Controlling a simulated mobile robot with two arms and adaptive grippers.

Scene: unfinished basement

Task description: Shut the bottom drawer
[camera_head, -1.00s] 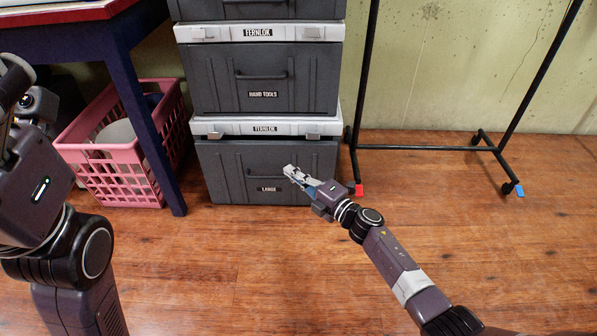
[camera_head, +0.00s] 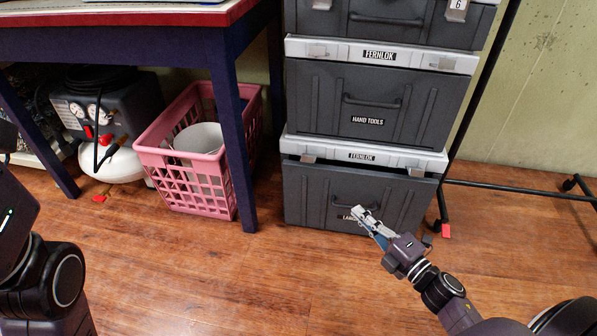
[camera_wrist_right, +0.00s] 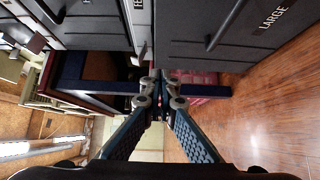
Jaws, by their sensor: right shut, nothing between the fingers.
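The bottom drawer (camera_head: 312,200) is the dark grey front labelled LARGE, low in the tool stack. A dark gap shows between its top edge and the light grey band above; it looks slightly pulled out, but how far is hard to tell. Its handle (camera_head: 352,203) is partly behind my right gripper (camera_head: 364,216). That gripper is shut and empty, its tips in front of the drawer; I cannot tell whether they touch. In the right wrist view the closed fingertips (camera_wrist_right: 160,92) lie beside the drawer front (camera_wrist_right: 225,45). My left gripper is out of view.
The HAND TOOLS drawer (camera_head: 405,100) is above. A pink basket (camera_head: 195,180) and a blue table leg (camera_head: 229,140) stand left of the stack. A black wheeled rack (camera_head: 520,188) stands to the right. The wooden floor in front (camera_head: 250,275) is clear.

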